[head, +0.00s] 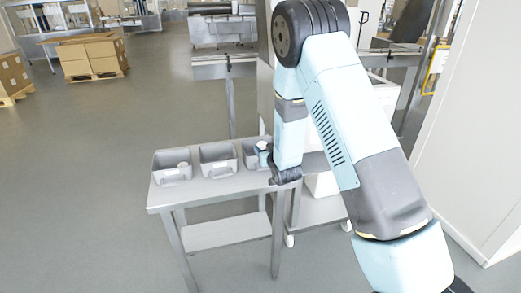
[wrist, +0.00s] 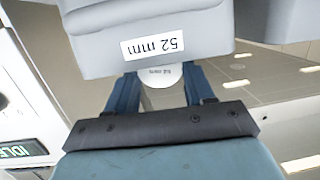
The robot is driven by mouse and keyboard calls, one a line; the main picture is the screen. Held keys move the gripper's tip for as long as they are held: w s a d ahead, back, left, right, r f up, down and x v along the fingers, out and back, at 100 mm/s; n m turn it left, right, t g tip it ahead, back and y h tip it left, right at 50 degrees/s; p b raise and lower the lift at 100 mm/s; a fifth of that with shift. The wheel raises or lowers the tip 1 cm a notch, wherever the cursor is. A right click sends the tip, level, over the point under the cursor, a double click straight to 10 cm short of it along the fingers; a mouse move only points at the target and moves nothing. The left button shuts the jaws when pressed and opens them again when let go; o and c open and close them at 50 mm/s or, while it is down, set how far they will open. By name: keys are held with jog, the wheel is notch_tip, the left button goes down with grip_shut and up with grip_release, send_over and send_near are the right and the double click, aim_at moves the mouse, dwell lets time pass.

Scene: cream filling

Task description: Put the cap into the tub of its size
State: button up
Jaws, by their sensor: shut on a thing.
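In the wrist view, my gripper (wrist: 162,88) is shut on a white round cap (wrist: 157,98). The small print on the cap looks like "52 mm", but it is too small to read surely. Just beyond the fingertips is a grey tub (wrist: 215,38) with a "52 mm" label, upside down in the picture. I cannot tell whether cap and tub touch. In the head view, my gripper (head: 263,152) is at the right tub (head: 247,150), which my arm partly hides. The middle tub (head: 218,172) looks empty.
The three tubs stand in a row on a grey metal table (head: 205,193) with a lower shelf. A white cart stands to its right, behind my arm. Boxes on a pallet (head: 90,57) are far back. The floor left of the table is clear.

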jog(key=shift+f, duration=0.3)
jog(key=o, duration=1)
